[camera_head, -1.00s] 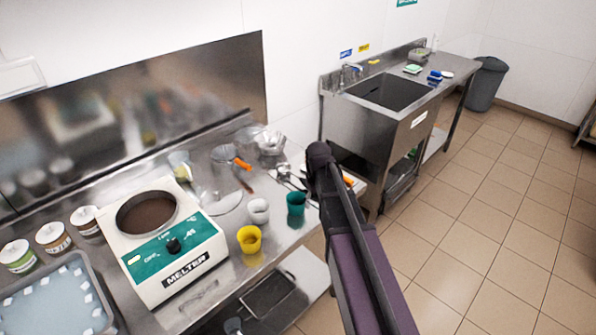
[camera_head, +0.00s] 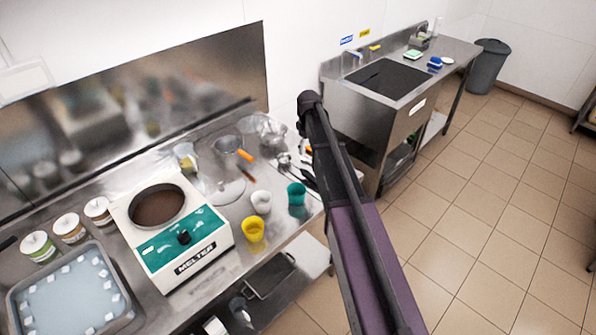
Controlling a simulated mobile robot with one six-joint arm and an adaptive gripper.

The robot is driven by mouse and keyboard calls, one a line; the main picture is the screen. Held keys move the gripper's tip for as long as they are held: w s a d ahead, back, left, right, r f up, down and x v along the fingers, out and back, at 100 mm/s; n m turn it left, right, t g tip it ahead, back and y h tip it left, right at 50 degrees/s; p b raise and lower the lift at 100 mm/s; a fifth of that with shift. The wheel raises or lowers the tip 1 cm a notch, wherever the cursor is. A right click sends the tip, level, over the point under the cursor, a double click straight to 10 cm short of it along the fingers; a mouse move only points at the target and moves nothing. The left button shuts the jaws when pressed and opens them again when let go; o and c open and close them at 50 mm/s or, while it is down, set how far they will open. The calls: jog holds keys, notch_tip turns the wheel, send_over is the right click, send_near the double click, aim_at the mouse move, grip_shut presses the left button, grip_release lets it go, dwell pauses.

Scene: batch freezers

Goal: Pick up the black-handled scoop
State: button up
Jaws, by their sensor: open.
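Metal utensils with small round bowls (camera_head: 284,160) lie at the right end of the steel counter. Dark handles (camera_head: 309,180) run from there toward my arm and are partly covered by it. The black-handled scoop seems to be among them, but they are too small to tell apart. My purple and black arm rises from the bottom of the view, and its black joint stands in front of the counter's right end. My gripper does not show; the arm may hide it.
A white and green melter (camera_head: 185,258), yellow cup (camera_head: 253,231), white cup (camera_head: 261,202), green cup (camera_head: 296,193) and orange-handled pan (camera_head: 228,148) crowd the counter (camera_head: 222,268). A sink unit (camera_head: 365,110) stands to the right. The tiled floor (camera_head: 480,220) is open.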

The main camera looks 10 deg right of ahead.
aim_at(307, 173)
jog(key=shift+f, duration=0.1)
notch_tip(307, 173, down, 8)
jog(key=b, duration=0.8)
jog(key=shift+f, duration=0.15)
jog(key=shift+f+b, duration=0.1)
jog(key=shift+b, duration=0.2)
jog(key=shift+s+f+b, duration=0.15)
jog(key=shift+f+b, duration=2.45)
grip_shut()
